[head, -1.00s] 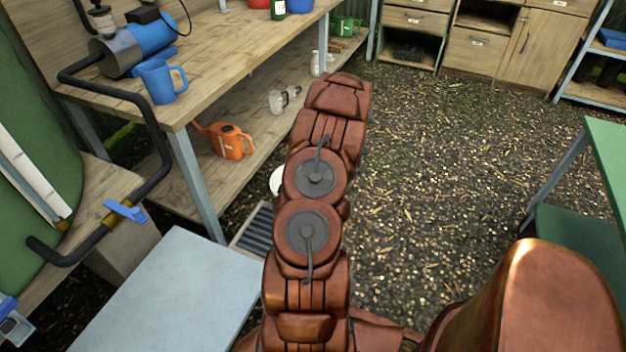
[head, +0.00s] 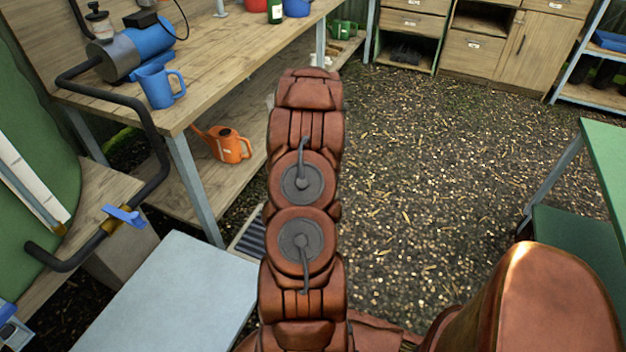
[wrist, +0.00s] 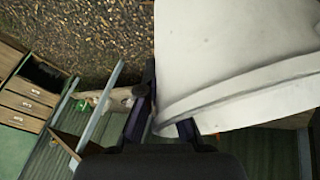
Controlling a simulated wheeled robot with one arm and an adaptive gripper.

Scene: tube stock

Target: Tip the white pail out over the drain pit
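The white pail (wrist: 235,60) fills the upper right of the wrist view, close to the camera, with its ridged edge towards my gripper (wrist: 166,118). The dark fingers lie on either side of the pail's near edge, and my gripper looks shut on it. The pail's contents do not show. In the head view the drain pit (head: 251,237), with dark slats, lies on the ground beside the bench leg, partly covered by my arm. My gripper and the pail are hidden behind my arm there.
A wooden workbench (head: 205,85) stands at the left, with a blue jug (head: 158,86) on top and an orange watering can (head: 227,144) on its lower shelf. A pale blue-grey surface (head: 170,295) is at the front left. Open gravel lies right of my arm; a green table (head: 606,165) is beyond.

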